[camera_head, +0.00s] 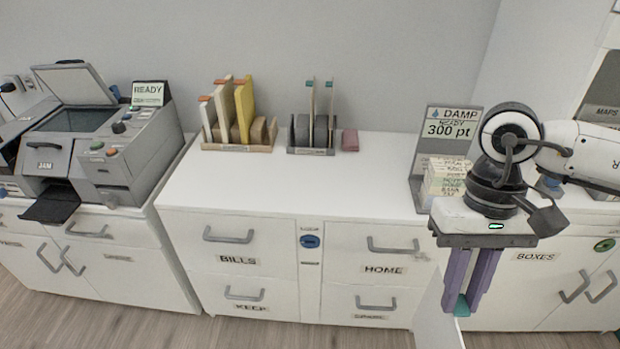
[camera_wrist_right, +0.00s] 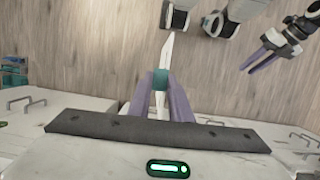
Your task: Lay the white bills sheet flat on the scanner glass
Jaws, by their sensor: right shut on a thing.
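My right gripper (camera_head: 462,306) hangs in front of the desk at the right, pointing down. Its purple fingers are shut on the white sheet (camera_head: 436,312), which hangs beside and below the fingertips and is partly cut off by the picture edge. In the right wrist view the sheet (camera_wrist_right: 166,50) shows as a thin white strip, nearly edge-on, beyond the closed fingertips. The grey scanner (camera_head: 135,155) stands at the far left with its lid (camera_head: 75,83) raised and its dark glass (camera_head: 75,121) bare. My left gripper (camera_wrist_right: 252,68) shows small in the right wrist view; its opening is unclear.
A wooden file rack (camera_head: 237,147) and a grey rack (camera_head: 312,151) stand at the back, with a pink block (camera_head: 350,140) beside them. A DAMP sign stand (camera_head: 447,122) and paper stack (camera_head: 446,176) are at the right. The middle desktop (camera_head: 300,185) is clear.

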